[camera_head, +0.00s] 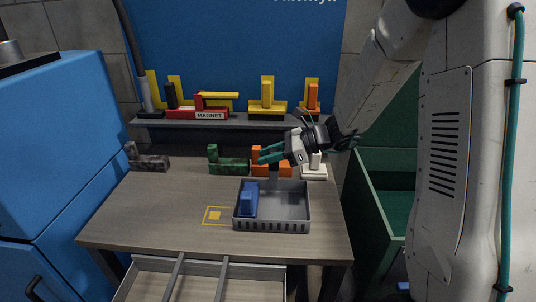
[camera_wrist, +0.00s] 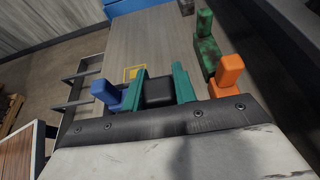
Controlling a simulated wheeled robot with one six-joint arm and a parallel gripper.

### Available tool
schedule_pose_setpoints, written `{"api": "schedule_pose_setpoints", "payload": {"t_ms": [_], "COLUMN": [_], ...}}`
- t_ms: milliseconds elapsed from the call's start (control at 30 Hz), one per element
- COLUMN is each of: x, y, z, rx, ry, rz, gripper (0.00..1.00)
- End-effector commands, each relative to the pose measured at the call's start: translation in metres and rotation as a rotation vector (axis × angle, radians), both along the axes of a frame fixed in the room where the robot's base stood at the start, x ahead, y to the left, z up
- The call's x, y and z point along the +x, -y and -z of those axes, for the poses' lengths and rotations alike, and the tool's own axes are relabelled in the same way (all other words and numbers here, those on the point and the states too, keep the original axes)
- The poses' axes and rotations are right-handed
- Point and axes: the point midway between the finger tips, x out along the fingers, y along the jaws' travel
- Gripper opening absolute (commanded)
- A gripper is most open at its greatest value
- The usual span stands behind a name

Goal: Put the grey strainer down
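The closest match is a grey open tray with slotted walls (camera_head: 290,213), which rests flat on the table. A blue L-shaped block (camera_head: 249,200) stands inside its left part. The blue block (camera_wrist: 106,94) appears left of the fingers there.
A green block (camera_head: 230,166), a dark mottled block (camera_head: 150,162) and a white block (camera_head: 314,172) stand along the table's back. A yellow square mark (camera_head: 214,215) lies left of the tray. A shelf (camera_head: 220,122) with yellow and red parts is behind. The table's left front is clear.

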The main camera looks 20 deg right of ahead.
Motion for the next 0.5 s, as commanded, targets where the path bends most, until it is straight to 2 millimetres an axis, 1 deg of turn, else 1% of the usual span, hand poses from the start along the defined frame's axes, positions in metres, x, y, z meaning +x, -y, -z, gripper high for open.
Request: {"api": "schedule_pose_setpoints", "payload": {"t_ms": [33, 67, 333, 400, 500], "x": [-0.0001, -0.0001, -0.0002, -0.0001, -0.0031], "y": [0.0000, 0.0000, 0.0000, 0.0000, 0.0094], "z": [0.0000, 0.0000, -0.0005, -0.0033, -0.0071], "rx": [0.000, 0.000, 0.000, 0.000, 0.000], "ry": [0.000, 0.000, 0.000, 0.001, 0.001], "rz": [0.000, 0.000, 0.000, 0.000, 0.003], "gripper": [0.41, 0.49, 0.49, 0.49, 0.49]}}
